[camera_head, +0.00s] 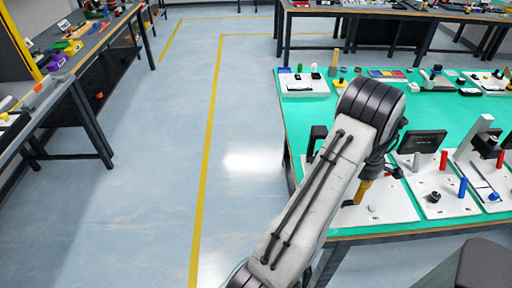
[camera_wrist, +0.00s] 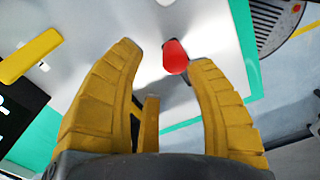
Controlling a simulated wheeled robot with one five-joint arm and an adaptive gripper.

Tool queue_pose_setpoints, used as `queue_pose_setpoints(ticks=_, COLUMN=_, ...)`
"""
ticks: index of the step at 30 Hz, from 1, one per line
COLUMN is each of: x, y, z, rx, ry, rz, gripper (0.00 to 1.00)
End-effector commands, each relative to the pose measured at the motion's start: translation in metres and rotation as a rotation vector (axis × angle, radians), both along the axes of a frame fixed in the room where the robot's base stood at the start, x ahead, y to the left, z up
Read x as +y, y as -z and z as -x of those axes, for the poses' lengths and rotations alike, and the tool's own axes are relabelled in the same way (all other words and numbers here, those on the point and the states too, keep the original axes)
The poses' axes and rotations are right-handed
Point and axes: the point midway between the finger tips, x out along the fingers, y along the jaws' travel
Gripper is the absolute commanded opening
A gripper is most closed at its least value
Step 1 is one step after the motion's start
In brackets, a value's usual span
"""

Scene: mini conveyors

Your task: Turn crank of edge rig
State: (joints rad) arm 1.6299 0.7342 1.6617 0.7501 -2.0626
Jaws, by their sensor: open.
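A white rig plate (camera_head: 395,208) lies at the near left corner of the green table, largely hidden behind my arm. In the wrist view, the white plate (camera_wrist: 215,25) carries a red rounded knob (camera_wrist: 175,57) with a dark piece by its base, apparently the crank handle. My gripper (camera_wrist: 166,55) is open, with its yellow fingers on either side of the knob near the fingertips. I see no clear contact. In the head view my gripper (camera_head: 362,190) points down over the plate, and the red knob is hidden there.
A black upright block (camera_head: 317,140) stands at the plate's left. Close on the right are a plate with a black panel (camera_head: 422,142), a red post (camera_head: 444,160) and a blue post (camera_head: 463,187). A yellow bar (camera_wrist: 30,55) shows in the wrist view.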

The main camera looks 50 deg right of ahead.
Motion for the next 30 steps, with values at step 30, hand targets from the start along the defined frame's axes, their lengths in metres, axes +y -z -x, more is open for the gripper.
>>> queue_pose_setpoints(ticks=30, x=0.037, y=-0.105, z=-0.103, rx=-0.009, ry=0.061, rz=0.049, gripper=0.47)
